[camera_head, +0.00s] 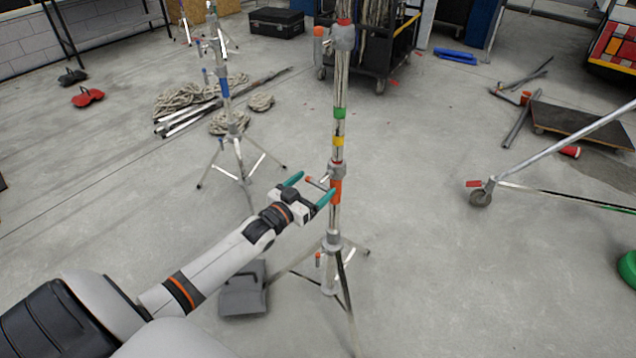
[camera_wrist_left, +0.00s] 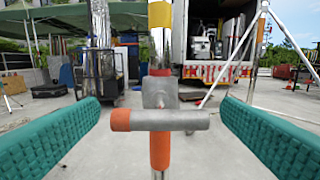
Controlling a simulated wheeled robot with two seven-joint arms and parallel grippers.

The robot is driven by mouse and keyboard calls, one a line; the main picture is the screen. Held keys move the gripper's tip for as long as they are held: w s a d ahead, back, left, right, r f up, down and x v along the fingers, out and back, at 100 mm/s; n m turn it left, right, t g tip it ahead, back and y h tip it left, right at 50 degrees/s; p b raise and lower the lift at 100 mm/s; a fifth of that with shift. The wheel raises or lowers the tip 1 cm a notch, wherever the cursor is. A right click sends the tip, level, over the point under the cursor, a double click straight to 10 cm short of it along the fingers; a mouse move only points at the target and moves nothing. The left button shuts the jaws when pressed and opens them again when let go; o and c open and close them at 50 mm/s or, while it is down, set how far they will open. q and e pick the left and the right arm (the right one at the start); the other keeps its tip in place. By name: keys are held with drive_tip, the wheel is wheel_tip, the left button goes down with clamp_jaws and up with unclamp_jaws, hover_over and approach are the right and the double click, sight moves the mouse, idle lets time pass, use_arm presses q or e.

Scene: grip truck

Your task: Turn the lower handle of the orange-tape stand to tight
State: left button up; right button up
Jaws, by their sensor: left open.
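The orange-tape stand (camera_head: 336,190) stands upright in front of me on a tripod base, with green, yellow and orange tape on its pole. Its lower handle, a grey T-bar with an orange end, shows in the left wrist view (camera_wrist_left: 175,120), lying level across the pole just above the orange tape (camera_wrist_left: 160,150). My left gripper (camera_head: 309,187) is open at the height of this handle. In the left wrist view its teal fingers stand to the left and right of the handle, apart from it. My right gripper is not in view.
A higher handle (camera_head: 319,40) with an orange end is on the same pole. A blue-tape stand (camera_head: 225,88) stands behind to the left, near coiled ropes (camera_head: 185,98). A dark sandbag (camera_head: 243,290) lies by the tripod's left leg. A wheeled stand leg (camera_head: 481,195) is at right.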

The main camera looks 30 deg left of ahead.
sight(323, 180)
use_arm(q)
drive_tip(key=shift+w+d, duration=0.1)
drive_tip(key=shift+w, duration=1.2)
drive_tip(key=c, duration=1)
